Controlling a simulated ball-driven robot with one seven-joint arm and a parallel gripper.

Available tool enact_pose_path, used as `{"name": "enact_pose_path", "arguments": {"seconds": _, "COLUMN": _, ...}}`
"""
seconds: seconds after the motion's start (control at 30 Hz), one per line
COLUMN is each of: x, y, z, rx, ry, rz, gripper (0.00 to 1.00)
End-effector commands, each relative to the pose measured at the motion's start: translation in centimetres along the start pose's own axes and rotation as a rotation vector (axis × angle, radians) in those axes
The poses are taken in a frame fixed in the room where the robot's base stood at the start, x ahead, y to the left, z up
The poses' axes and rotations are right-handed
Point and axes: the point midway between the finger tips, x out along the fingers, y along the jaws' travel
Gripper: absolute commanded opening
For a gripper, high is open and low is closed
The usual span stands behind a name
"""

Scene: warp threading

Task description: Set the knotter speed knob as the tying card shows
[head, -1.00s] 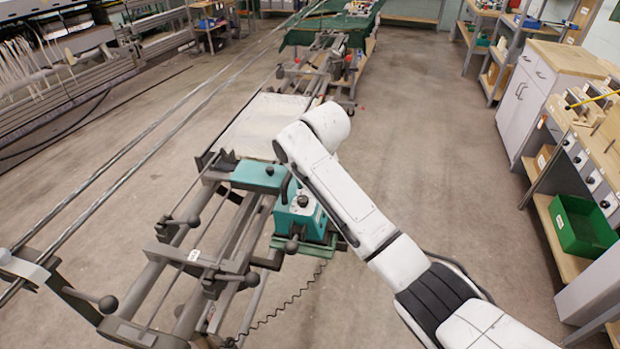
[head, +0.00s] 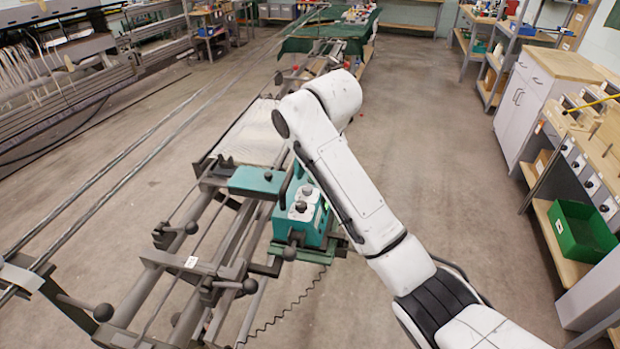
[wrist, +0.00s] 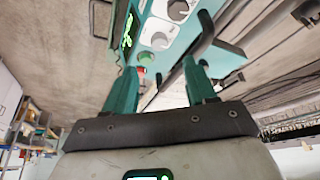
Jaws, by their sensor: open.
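The teal knotter (head: 284,229) sits on the grey frame, left of my arm in the head view. Its white top carries dark round knobs, one of them at the front (head: 301,206). A green-lit display (wrist: 127,31) is on the left. My gripper (wrist: 160,76) is open and empty, its teal fingers apart below the knobs. The head view hides it behind my arm. I cannot make out the tying card or knob settings.
A black curved handle (wrist: 207,33) rises close to the right finger in the wrist view. The grey warp frame (head: 150,290) with ball-ended levers extends left. A coiled cable (head: 290,308) hangs below the knotter. A green bin (head: 580,236) sits on the right shelf. The floor between is clear.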

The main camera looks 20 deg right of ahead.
Motion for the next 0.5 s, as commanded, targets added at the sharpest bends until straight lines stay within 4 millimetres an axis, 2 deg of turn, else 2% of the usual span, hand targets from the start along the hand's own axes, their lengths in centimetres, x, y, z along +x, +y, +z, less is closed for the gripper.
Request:
{"name": "enact_pose_path", "arguments": {"seconds": 0.2, "x": -2.1, "y": 0.0, "z": 0.0, "rx": 0.0, "ry": 0.0, "rz": 0.0, "gripper": 0.56}}
{"name": "enact_pose_path", "arguments": {"seconds": 0.5, "x": -2.4, "y": 0.0, "z": 0.0, "rx": 0.0, "ry": -0.001, "rz": 0.0, "gripper": 0.56}}
